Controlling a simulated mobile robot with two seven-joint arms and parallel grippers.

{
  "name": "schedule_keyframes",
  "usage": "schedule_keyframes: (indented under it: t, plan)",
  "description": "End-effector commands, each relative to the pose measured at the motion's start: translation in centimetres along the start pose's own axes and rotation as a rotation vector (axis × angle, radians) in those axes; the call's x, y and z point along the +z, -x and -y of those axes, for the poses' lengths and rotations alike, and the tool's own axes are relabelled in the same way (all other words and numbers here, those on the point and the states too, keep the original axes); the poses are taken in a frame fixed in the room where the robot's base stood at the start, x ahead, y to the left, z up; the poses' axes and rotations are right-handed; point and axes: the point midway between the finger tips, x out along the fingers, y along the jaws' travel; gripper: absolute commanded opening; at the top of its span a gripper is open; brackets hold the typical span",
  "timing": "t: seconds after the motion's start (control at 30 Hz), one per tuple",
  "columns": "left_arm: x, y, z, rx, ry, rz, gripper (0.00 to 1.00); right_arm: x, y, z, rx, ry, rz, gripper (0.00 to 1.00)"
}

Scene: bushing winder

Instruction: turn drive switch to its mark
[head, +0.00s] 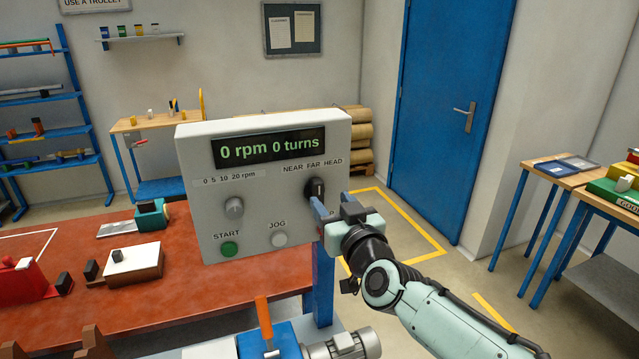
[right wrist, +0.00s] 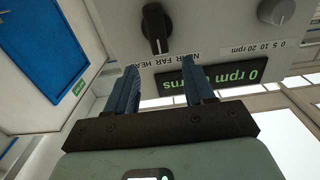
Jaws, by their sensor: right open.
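The control box (head: 190,160) has a display reading "0 rpm 0 turns". The drive switch (head: 315,189) is a black knob at its right side, under the label "NEAR FAR HEAD" (head: 313,165). Its white pointer line points up, roughly at FAR. In the right wrist view, which is upside down, the switch (right wrist: 155,28) lies beyond the fingertips, between their lines. My right gripper (head: 324,207) is open and empty close in front of the switch; the blue fingers (right wrist: 162,70) appear apart from it. My left gripper is not in view.
The speed knob (head: 234,207), green START button (head: 229,249) and white JOG button (head: 279,240) share the panel. Floor right of the box is free before the blue door (head: 440,100).

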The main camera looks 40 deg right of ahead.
Motion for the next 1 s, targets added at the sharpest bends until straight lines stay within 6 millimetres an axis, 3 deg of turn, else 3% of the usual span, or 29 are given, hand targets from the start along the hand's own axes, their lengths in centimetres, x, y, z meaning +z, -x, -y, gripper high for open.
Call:
schedule_keyframes:
  t: [0.1,0.33,0.77,0.8,0.93,1.0]
  plan:
    - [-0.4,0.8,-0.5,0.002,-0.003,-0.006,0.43,-0.2,-2.7,0.1,-0.002,-0.002,0.0,0.53]
    - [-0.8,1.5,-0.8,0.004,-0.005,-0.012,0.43,-0.1,-6.1,0.1,-0.001,-0.001,-0.001,0.53]
    - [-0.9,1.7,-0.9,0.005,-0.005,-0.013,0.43,-0.1,-7.2,0.0,0.0,0.0,-0.001,0.53]
    - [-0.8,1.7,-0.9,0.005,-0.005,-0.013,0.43,0.0,-7.2,0.0,0.0,0.0,-0.001,0.47]
    - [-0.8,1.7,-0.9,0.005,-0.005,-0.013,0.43,0.0,-7.2,0.0,0.0,0.0,-0.001,0.04]
    - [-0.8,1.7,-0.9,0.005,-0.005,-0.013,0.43,0.0,-7.2,0.0,0.0,0.0,-0.001,0.0]
